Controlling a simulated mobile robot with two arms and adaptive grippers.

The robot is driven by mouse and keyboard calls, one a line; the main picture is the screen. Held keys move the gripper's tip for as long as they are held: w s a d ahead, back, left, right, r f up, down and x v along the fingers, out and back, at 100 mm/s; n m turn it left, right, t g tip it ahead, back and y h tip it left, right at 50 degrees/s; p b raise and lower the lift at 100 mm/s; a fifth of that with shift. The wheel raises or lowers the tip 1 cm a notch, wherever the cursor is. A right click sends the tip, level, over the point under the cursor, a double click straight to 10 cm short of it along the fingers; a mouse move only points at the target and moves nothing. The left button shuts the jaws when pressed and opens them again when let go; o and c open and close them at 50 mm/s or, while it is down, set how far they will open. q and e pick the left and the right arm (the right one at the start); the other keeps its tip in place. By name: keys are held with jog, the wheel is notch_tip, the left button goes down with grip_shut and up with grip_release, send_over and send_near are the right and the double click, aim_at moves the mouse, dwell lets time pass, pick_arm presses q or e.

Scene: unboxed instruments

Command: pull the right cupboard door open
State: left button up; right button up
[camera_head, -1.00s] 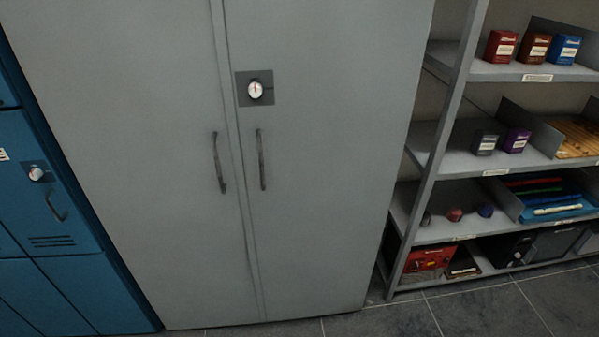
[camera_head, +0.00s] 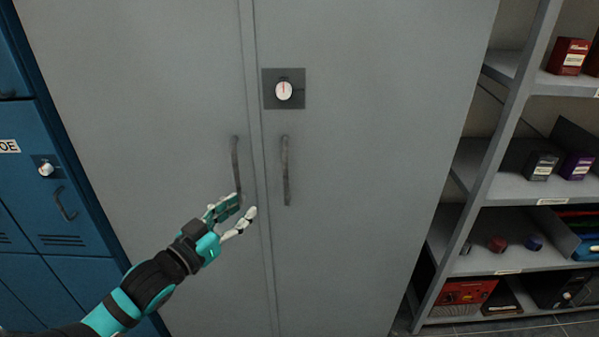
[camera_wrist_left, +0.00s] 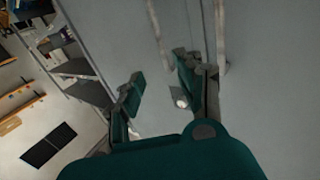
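The grey cupboard's right door (camera_head: 370,150) is shut, flush with the left door (camera_head: 130,110). The right door has a dark vertical handle (camera_head: 285,170) and, above it, a dial lock (camera_head: 284,90). The left door's handle (camera_head: 236,165) is across the seam. My left gripper (camera_head: 245,206) is open and empty, just below the left door's handle and left of the right door's handle. In the left wrist view its fingers (camera_wrist_left: 160,72) are spread, with the right door's handle (camera_wrist_left: 158,30) beyond them. My right gripper is not in view.
Blue lockers (camera_head: 70,200) stand to the left. An open shelf rack (camera_head: 500,160) with boxes and small items stands to the right. The space in front of the right door looks clear.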

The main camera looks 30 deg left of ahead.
aim_at(284, 174)
pick_arm(q)
jog(key=w+p, duration=0.1)
jog(key=w, duration=1)
jog(key=w+p, duration=0.1)
jog(key=w, duration=0.5)
jog(key=shift+d+p, duration=0.3)
jog(key=shift+p, duration=0.05)
grip_shut()
